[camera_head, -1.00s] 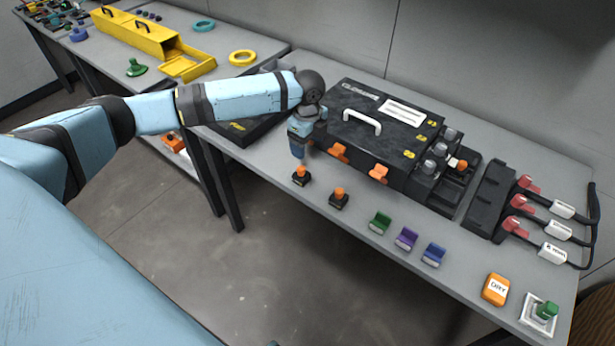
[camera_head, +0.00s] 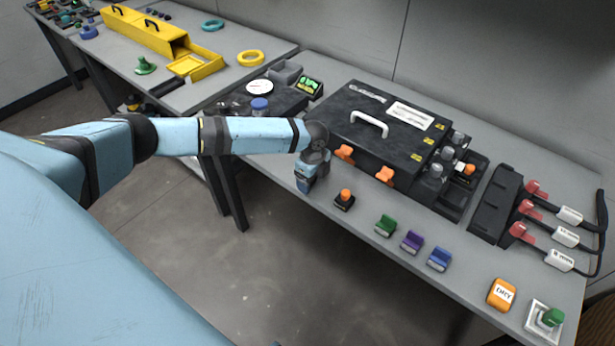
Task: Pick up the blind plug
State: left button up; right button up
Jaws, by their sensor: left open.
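A small orange-topped plug on a black square base (camera_head: 344,199) stands upright near the table's front edge. It looks like a blind plug, though I cannot tell for sure which plug the task means. My left gripper (camera_head: 305,186) points down just left of it, apart from it, low over the table. The left gripper is open, and its fingers are small and partly merged with the dark wrist. A second orange plug that stood at this spot is hidden behind the gripper. Another orange-capped plug (camera_head: 466,169) sits in the black machine. My right gripper is not in view.
The black case (camera_head: 380,130) with a white handle and orange latches stands behind the gripper. Green (camera_head: 385,225), purple (camera_head: 411,241) and blue (camera_head: 438,258) blocks line the front edge to the right. An orange DRY box (camera_head: 501,294) lies farther right.

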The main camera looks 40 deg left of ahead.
pick_arm(q)
jog(key=c, duration=1)
jog(key=shift+r, duration=0.15)
